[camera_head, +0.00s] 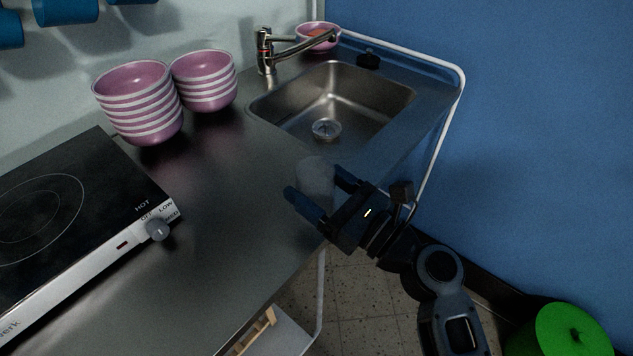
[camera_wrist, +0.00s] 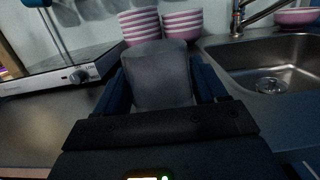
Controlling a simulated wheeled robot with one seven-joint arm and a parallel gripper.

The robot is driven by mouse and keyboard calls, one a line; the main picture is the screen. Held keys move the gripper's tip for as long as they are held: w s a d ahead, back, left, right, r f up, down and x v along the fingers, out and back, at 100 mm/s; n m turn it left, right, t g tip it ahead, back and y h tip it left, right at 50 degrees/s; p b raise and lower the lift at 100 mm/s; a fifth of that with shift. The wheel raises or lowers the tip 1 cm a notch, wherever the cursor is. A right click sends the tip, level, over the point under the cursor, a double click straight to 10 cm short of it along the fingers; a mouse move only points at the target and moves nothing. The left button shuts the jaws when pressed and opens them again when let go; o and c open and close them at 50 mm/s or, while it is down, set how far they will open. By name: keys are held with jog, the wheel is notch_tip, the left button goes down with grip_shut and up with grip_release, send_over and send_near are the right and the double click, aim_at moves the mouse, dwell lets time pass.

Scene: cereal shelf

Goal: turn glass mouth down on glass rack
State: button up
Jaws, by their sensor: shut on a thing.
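A translucent grey glass (camera_head: 315,177) is between the two fingers of my gripper (camera_head: 319,188), over the counter just in front of the sink. My gripper is shut on the glass. In the wrist view the glass (camera_wrist: 158,75) stands between the dark blue fingers of my gripper (camera_wrist: 160,82), wider at its far end than near the palm. I cannot tell which end is its mouth. I can make out no glass rack for certain; a light shelf with a wooden slatted piece (camera_head: 256,328) shows below the counter's front edge.
A steel sink (camera_head: 385,95) with a tap (camera_head: 290,45) lies behind my gripper. Stacks of pink striped bowls (camera_head: 140,105) stand at the back left. A hotplate (camera_head: 75,215) covers the left counter. The middle counter (camera_head: 225,190) is clear. A green bin (camera_head: 560,335) stands at lower right.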

jog(key=shift+f, duration=0.15)
jog(key=o, duration=1.2)
jog(key=shift+d, duration=0.1)
jog(key=b+v, duration=0.1)
jog(key=v, duration=0.6)
jog(key=shift+s+d, duration=0.25)
send_near(331, 198)
jog(key=v, duration=0.3)
dwell(0.5)
